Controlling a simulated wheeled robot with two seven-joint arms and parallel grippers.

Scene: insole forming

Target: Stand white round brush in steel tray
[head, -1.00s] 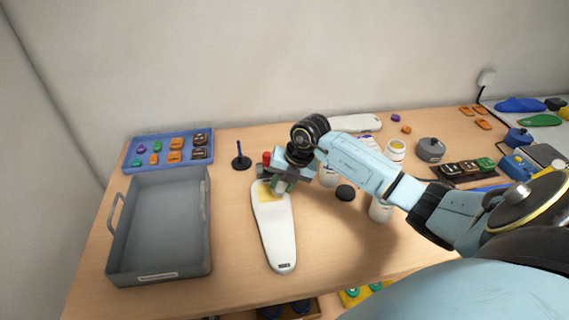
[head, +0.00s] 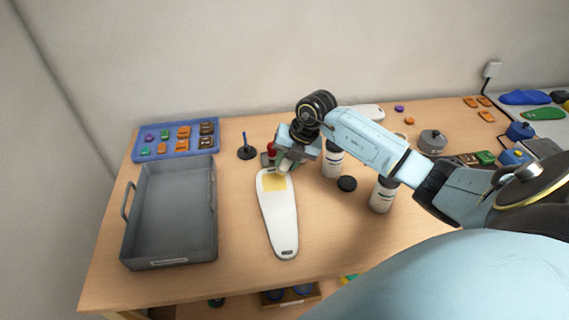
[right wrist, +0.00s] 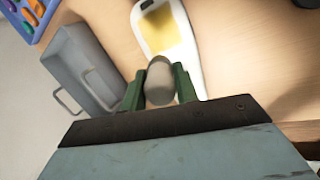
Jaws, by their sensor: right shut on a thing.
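My right gripper (head: 284,162) is shut on the white round brush (right wrist: 159,82), whose pale rounded end shows between the green fingers in the right wrist view. In the head view, only a little of the brush shows below the fingers, near the far end of the white insole (head: 280,220). A yellowish patch (head: 275,183) covers that end of the insole. I cannot tell whether the brush touches it. The grey steel tray (head: 172,258) stands at the left of the table, empty, and its wall and handle also show in the right wrist view (right wrist: 75,65). My left gripper is out of view.
A blue tray (head: 139,157) of small coloured pieces stands behind the steel tray. White bottles (head: 383,194) and a black lid (head: 347,184) are to the right. Table between tray and insole is clear.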

